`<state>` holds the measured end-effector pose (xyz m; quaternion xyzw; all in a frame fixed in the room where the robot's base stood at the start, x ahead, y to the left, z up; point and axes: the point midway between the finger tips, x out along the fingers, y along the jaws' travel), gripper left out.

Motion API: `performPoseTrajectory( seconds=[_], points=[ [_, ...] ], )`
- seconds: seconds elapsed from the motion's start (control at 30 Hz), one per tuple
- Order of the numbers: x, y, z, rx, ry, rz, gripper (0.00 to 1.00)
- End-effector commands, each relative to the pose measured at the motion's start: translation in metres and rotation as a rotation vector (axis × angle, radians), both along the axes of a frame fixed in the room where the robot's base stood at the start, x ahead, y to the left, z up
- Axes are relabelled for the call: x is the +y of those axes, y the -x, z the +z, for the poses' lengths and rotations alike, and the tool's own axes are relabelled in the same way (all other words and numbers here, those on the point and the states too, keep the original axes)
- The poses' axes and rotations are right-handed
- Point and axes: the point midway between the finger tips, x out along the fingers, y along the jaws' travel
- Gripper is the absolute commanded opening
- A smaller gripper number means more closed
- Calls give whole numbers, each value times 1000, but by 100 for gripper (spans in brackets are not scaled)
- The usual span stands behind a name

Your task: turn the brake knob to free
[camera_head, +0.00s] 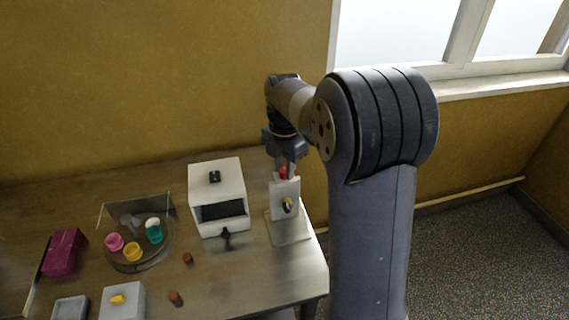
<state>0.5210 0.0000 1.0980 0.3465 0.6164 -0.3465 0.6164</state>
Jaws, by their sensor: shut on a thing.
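A small pale stand (290,229) is at the right end of the table, with an upright plate. A red knob (283,173) is at the top of the plate. A dark and yellowish knob (288,205) is on the plate's front face. I cannot read any brake or free marking. My gripper (287,166) reaches down from above to the top of the stand, with its fingers shut on the red knob. The fingers partly hide the red knob, and its turned angle cannot be told.
A white box machine (217,186) with a dark opening and a black front lever (227,239) stands just left of the stand. A round tray (125,264) with coloured cups, a magenta box (63,253), a grey box with yellow knob (120,301) and small brown pieces (187,258) are farther left.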

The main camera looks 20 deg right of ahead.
Motion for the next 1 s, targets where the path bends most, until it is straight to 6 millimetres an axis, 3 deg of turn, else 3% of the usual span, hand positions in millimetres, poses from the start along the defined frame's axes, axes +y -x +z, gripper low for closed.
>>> performPoseTrajectory(
  seconds=[0.4, 1.0],
  points=[
    [0, 0, 0, 0, -1, 216, 2],
    [0, 0, 0, 0, 0, 256, 2]
  ],
)
